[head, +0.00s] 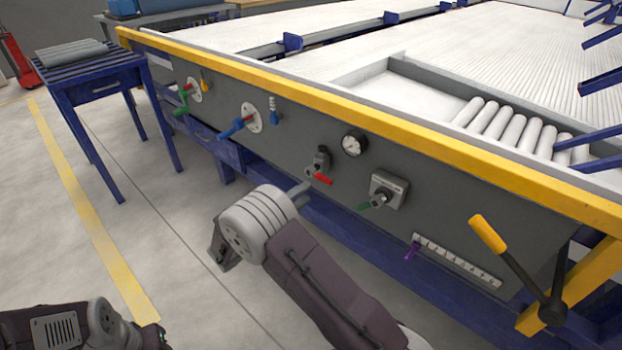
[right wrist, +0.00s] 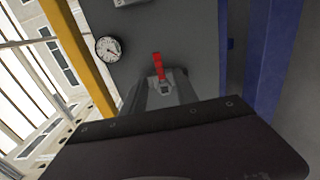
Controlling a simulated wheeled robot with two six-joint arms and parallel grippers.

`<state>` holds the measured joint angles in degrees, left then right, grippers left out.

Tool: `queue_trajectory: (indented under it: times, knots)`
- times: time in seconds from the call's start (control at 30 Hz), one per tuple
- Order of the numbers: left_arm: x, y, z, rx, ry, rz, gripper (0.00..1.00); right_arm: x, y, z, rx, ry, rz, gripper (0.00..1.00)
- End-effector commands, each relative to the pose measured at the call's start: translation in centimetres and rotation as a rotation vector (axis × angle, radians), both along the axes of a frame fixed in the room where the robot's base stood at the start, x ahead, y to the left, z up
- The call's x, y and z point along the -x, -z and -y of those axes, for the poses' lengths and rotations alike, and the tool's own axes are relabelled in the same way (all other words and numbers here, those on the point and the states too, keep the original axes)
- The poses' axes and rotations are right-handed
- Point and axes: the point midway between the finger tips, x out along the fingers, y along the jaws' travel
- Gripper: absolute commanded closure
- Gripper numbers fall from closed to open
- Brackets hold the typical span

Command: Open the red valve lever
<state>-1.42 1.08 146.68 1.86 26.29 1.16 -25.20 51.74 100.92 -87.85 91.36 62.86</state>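The red valve lever (head: 319,178) is a short red handle on a small grey valve (head: 319,161) on the grey side panel. In the head view it slopes down to the right. My right gripper (head: 302,189) is just left of and below it, pointing at the panel. In the right wrist view the red lever (right wrist: 157,66) stands just beyond the grey fingers of my right gripper (right wrist: 163,90). I cannot tell whether they touch it or how far apart they are. Part of my left arm shows at the lower left, but its fingers do not show.
A pressure gauge (head: 354,144) and a green-handled valve (head: 387,191) are to the right of the red lever. A blue valve handle (head: 238,126) is to the left. A yellow rail (head: 390,124) runs above. Open floor lies at the left.

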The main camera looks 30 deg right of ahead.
Motion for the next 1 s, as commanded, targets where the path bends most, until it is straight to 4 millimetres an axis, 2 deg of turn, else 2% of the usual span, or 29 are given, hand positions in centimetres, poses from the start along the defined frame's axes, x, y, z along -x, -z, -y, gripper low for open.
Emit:
queue_trajectory:
  times: [0.1, 0.3, 0.5, 0.83, 0.87, 0.97, 1.0]
  knots:
    - [0.0, 0.7, 0.0, 0.000, 0.000, 0.000, 0.53, -0.3, 0.2, 1.0, -0.001, 0.004, 0.000, 0.65]
    - [0.0, 2.9, 0.0, 0.000, 0.000, 0.000, 0.53, -1.9, 0.5, 5.0, -0.003, 0.007, 0.000, 0.65]
    - [0.0, 4.1, 0.0, 0.000, 0.000, 0.000, 0.53, -3.1, 0.2, 7.8, -0.002, 0.005, -0.002, 0.65]
    - [0.0, 4.1, 0.0, 0.000, 0.000, 0.000, 0.53, -3.4, -0.1, 8.5, -0.003, 0.002, -0.004, 0.65]
    - [0.0, 4.1, 0.0, 0.000, 0.000, 0.000, 0.53, -3.4, -0.1, 8.5, -0.003, 0.002, -0.004, 0.70]
    - [0.0, 4.1, 0.0, 0.000, 0.000, 0.000, 0.53, -3.4, -0.1, 8.4, -0.003, 0.003, -0.004, 0.98]
    - [0.0, 4.1, 0.0, 0.000, 0.000, 0.000, 0.53, -3.4, -0.1, 8.4, -0.003, 0.003, -0.004, 1.00]
